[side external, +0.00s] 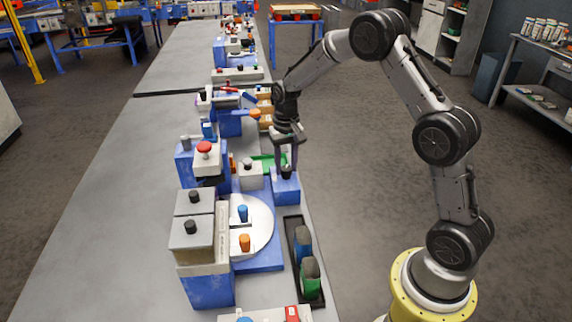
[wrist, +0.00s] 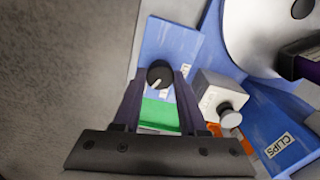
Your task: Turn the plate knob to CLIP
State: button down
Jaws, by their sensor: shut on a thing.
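The plate knob (wrist: 160,76) is a small black dial with a white pointer line, on top of a blue box (wrist: 170,45). In the wrist view the pointer slants toward the lower left. A white label beside the knob is mostly hidden, so I cannot read the setting. My gripper (wrist: 160,72) has its two dark purple fingers on either side of the knob, shut on it. In the side external view my gripper (side external: 289,165) points down onto the blue box (side external: 286,190) at the bench's right edge, largely hiding the knob.
A blue part labelled CLIPS (wrist: 280,146) lies further right. A round white plate (side external: 262,225) with blue and orange knobs is nearer the camera. A dark tray (side external: 292,225) holds blue and green pieces.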

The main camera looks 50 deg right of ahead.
aim_at(286, 168)
jog(key=shift+r+m, duration=0.1)
jog(key=shift+m, duration=0.5)
jog(key=shift+c, duration=2.2)
grip_release()
notch_tip(286, 168, up, 14)
